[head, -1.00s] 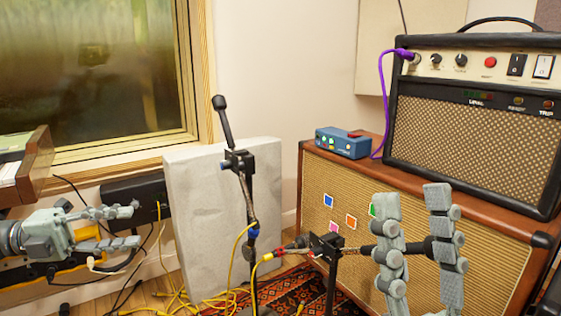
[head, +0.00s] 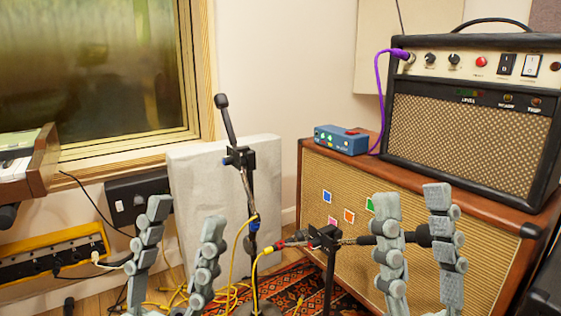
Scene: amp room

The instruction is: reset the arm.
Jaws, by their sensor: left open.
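My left gripper (head: 186,218) is at the lower left, its two fingers pointing up and apart, with nothing between them. My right gripper (head: 412,200) is at the lower right in front of the speaker cabinet, its fingers upright and apart. A dark microphone (head: 364,240) on a short stand lies level behind the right fingers; whether it touches them I cannot tell. The black amp head (head: 468,128) stands on the cabinet.
A blue pedal box (head: 341,139) sits on the cabinet (head: 318,180), and a purple cable (head: 382,95) plugs into the amp. A second microphone (head: 224,112) stands before a grey panel (head: 190,165). Yellow cables lie on the floor. A yellow-edged power strip (head: 50,245) is at left.

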